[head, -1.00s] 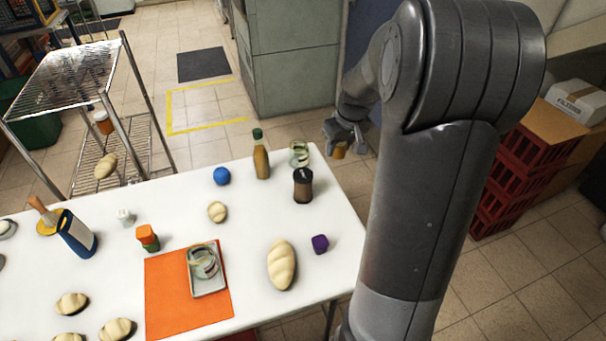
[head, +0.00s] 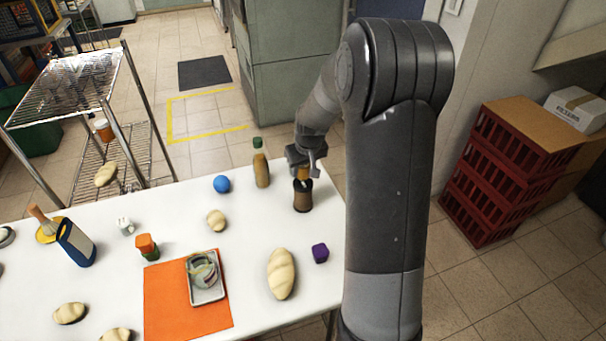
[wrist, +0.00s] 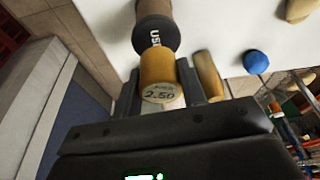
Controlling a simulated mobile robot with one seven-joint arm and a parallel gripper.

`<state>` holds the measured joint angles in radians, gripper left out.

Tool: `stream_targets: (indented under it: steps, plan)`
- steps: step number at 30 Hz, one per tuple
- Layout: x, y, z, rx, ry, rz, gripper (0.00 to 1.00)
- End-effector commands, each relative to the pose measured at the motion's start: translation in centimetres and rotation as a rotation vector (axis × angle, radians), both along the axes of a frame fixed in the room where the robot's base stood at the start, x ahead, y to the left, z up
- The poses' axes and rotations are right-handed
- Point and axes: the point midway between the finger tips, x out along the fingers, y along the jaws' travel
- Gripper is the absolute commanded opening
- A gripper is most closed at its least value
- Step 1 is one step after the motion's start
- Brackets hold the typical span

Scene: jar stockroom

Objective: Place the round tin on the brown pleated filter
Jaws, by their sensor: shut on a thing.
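The round tin (wrist: 157,66) is yellow-orange with a pale end marked 2.50. My gripper (wrist: 158,84) is shut on its sides. In the head view my gripper (head: 305,168) is at the back right of the white table, with the tin (head: 303,174) just above the brown filter (head: 303,198). The filter stands upright, with a brown body and a black top cap. In the wrist view the filter (wrist: 155,34) lies directly beyond the tin, with lettering on its black cap. I cannot tell whether tin and cap touch.
A green-capped bottle (head: 261,163) stands close left of the filter, with a blue ball (head: 222,184) further left.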

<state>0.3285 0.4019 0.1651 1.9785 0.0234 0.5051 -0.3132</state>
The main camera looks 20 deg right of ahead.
Motion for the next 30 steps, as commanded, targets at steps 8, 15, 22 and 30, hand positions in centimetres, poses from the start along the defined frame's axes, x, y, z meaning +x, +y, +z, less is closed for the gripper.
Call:
stream_targets:
  steps: [8, 15, 22, 30]
  plan:
    - [0.0, 0.0, -2.8, 0.0, 0.0, 0.0, 0.15]
    - [-0.1, 0.0, -3.0, 0.0, 0.001, 0.0, 0.15]
    - [0.0, 0.0, -3.0, 0.0, 0.0, 0.0, 0.53]
    - [0.0, 0.0, -3.0, 0.0, 0.001, 0.001, 0.59]
